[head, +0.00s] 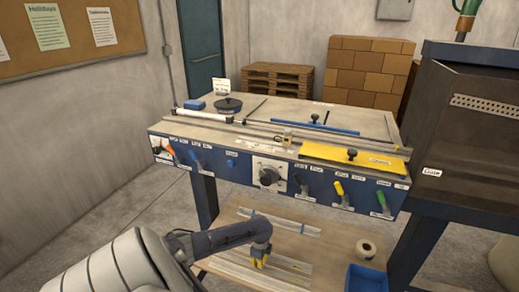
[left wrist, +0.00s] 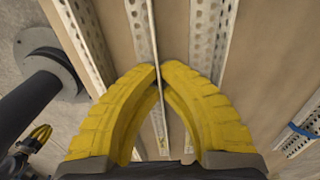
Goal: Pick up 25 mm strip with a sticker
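Several long pale perforated strips (head: 238,271) lie on the wooden lower shelf under the bench. Some bear small yellow stickers near their right ends. A strip at the back of the shelf (head: 278,223) carries blue bands. My left gripper (head: 260,262) points down at the front strips. In the left wrist view its yellow fingers (left wrist: 160,72) meet around the thin upright edge of a perforated strip (left wrist: 142,27). The strip's width is not readable. My right gripper is outside the head view; a small yellow-fingered gripper (left wrist: 40,134) shows at the left wrist view's lower left, too small to read.
A tape roll (head: 366,250) and a blue bin (head: 366,279) stand at the shelf's right. The bench (head: 229,165) with knobs and a yellow plate (head: 350,156) overhangs the shelf. A dark cabinet (head: 463,130) stands at right.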

